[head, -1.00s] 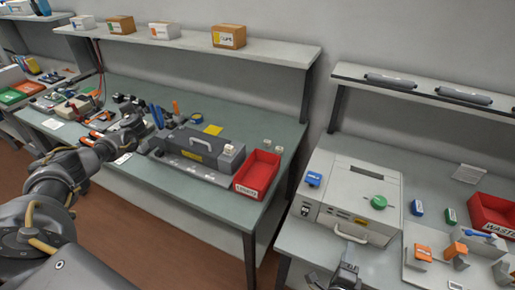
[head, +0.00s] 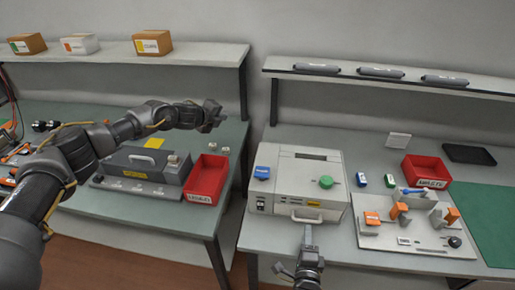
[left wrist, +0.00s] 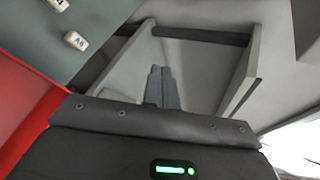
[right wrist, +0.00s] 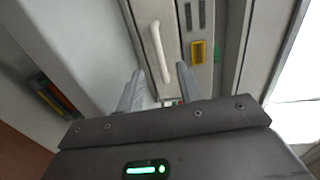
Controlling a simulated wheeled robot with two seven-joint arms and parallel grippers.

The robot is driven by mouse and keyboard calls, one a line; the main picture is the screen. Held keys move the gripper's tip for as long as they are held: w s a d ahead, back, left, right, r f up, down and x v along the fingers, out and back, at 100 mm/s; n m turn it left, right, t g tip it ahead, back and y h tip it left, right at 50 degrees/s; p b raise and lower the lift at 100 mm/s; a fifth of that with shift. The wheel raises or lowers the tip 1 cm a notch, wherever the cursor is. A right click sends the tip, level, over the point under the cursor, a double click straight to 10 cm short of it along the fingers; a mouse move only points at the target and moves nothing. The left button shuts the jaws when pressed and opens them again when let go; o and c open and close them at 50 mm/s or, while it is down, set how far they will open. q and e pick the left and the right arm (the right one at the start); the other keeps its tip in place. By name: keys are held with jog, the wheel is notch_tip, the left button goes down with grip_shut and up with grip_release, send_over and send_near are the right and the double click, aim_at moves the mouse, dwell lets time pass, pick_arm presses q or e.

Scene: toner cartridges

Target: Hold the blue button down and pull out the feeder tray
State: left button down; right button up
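A pale grey machine (head: 290,168) stands on the right bench. The blue button (head: 262,173) is at its top left. The feeder tray's white handle (head: 308,217) is low on its front, and it also shows in the right wrist view (right wrist: 160,50). The tray looks closed. My left gripper (head: 214,110) is raised left of the machine, up and left of the blue button. Its fingers are together and empty in the left wrist view (left wrist: 160,70). My right gripper (head: 308,232) is just in front of the handle. Its fingers are apart, either side of the handle in the right wrist view, not gripping it.
A green knob (head: 326,182) is on the machine's top. A red bin (head: 207,178) and a dark grey unit (head: 150,165) are on the left bench, beyond a gap between benches. A board with orange parts (head: 400,235) lies right of the machine. A shelf (head: 400,75) is above.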

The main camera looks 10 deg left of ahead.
pick_arm(q)
jog(key=s+d+r+m+g+h, duration=0.1)
jog(key=s+d+m, duration=0.15)
jog(key=d, duration=0.25)
jog(key=s+d+r+m+g+h, duration=0.1)
jog(key=d+m+g, duration=0.15)
jog(key=d, duration=0.35)
jog(key=r+m+g+y, duration=0.1)
jog(key=m+g+y, duration=0.3)
jog(key=m, duration=0.5)
send_over(262, 171)
jog(key=w+d, duration=0.1)
jog(key=w, duration=0.1)
jog(key=shift+s+d+r+g+h, duration=0.1)
jog(key=shift+s+d+g+h, duration=0.05)
jog(key=shift+g+h, duration=0.3)
pick_arm(e)
jog(key=shift+d, duration=0.1)
pick_arm(q)
jog(key=s+a+m+y, duration=0.2)
jog(key=s+y, duration=0.1)
jog(key=shift+g+h, duration=0.25)
jog(key=shift+g, duration=0.15)
jog(key=shift+w+d+f, duration=0.1)
jog(key=shift+w+f, duration=0.1)
jog(key=shift+f, duration=1.2)
jog(key=shift+w+d+f, duration=0.1)
jog(key=shift+w+f, duration=0.1)
jog(key=shift+f, duration=1.2)
